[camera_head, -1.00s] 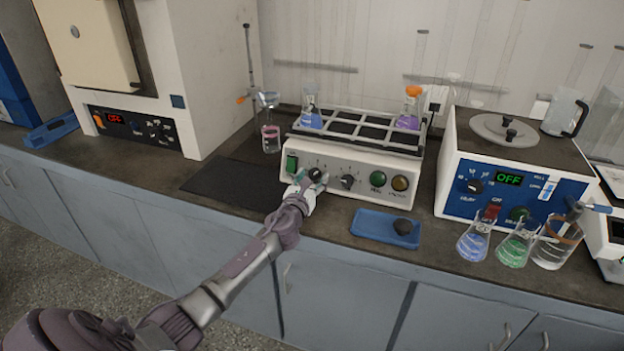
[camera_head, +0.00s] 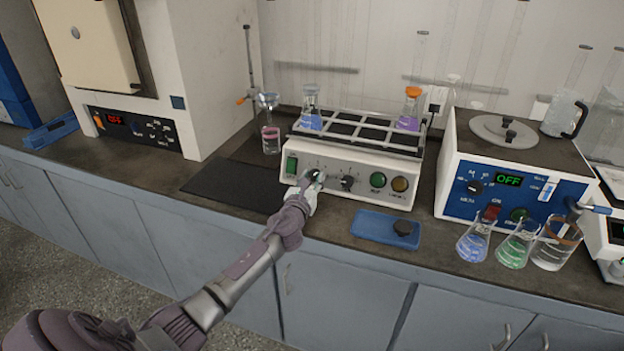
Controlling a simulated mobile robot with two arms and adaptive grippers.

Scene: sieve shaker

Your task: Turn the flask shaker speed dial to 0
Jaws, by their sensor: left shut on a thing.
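The flask shaker (camera_head: 340,171) is a white box with a rack on top. A flask of blue liquid (camera_head: 311,118) and an orange-capped flask of purple liquid (camera_head: 409,117) stand in the rack. Its front panel has a green switch at the left, two dark dials, and green and amber round buttons. My left gripper (camera_head: 311,178) is at the left dial (camera_head: 315,174) and shut on it. The gripper partly covers this dial, and its exact setting is too small to read. The other dial (camera_head: 347,183) is just to the right, uncovered. My right gripper is not in view.
A blue tray (camera_head: 375,228) with a dark round item lies in front of the shaker. A blue-fronted device (camera_head: 510,197) reading OFF stands at the right, with several flasks before it. A black mat (camera_head: 232,185) lies left. A white oven-like unit (camera_head: 140,134) stands further left.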

